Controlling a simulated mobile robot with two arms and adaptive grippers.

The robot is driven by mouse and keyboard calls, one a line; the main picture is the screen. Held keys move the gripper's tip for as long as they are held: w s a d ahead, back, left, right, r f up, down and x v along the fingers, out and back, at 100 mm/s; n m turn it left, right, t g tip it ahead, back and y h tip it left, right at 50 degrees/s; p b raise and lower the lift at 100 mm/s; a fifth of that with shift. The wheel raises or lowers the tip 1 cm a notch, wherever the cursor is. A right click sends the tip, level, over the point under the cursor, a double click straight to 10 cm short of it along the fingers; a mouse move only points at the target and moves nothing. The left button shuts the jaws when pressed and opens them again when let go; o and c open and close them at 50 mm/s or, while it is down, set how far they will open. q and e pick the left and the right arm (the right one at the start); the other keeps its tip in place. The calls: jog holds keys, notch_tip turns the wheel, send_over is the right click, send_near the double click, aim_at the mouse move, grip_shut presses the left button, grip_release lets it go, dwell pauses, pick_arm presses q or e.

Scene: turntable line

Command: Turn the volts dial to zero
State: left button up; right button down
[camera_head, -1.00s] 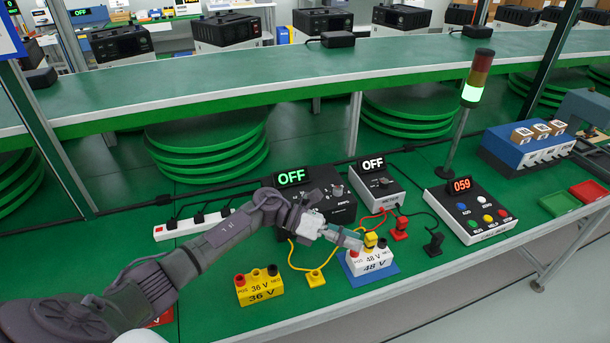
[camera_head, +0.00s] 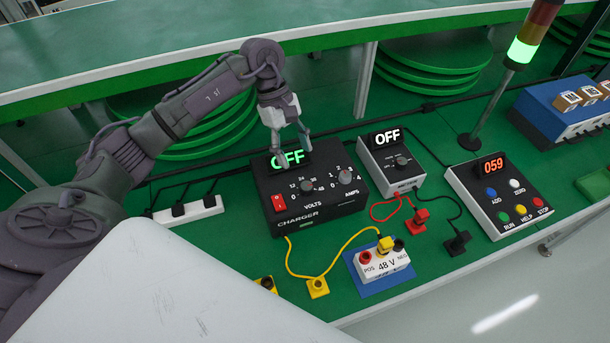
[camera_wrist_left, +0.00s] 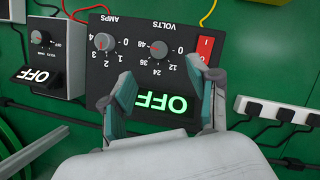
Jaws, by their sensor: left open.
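The black charger (camera_head: 325,207) stands on the green bench with its display reading OFF. Its volts dial (camera_head: 307,186) is the left grey knob, beside the red switch (camera_head: 279,202); the amps dial (camera_head: 345,177) is to its right. My left gripper (camera_head: 282,155) is open and empty above the charger's back edge, partly covering the display. In the left wrist view the charger appears upside down, with the volts dial (camera_wrist_left: 158,49) just beyond the gap between the open fingers (camera_wrist_left: 170,80), apart from them. My right gripper is not in view.
A grey meter (camera_head: 390,165) reading OFF stands right of the charger. A 48 V battery (camera_head: 385,266) sits in front with a yellow plug on it. Yellow, red and black leads lie on the bench. A button box (camera_head: 497,198) and lamp post (camera_head: 488,110) stand right.

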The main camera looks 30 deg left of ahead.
aim_at(306, 185)
pick_arm(q)
jog(key=p+x, duration=0.2)
jog(key=x, duration=0.7)
jog(key=shift+r, duration=0.1)
jog(key=shift+d+f, duration=0.1)
jog(key=shift+f, duration=0.25)
jog(key=shift+c, duration=0.5)
jog(key=c, duration=1.1)
jog(key=shift+o, duration=0.2)
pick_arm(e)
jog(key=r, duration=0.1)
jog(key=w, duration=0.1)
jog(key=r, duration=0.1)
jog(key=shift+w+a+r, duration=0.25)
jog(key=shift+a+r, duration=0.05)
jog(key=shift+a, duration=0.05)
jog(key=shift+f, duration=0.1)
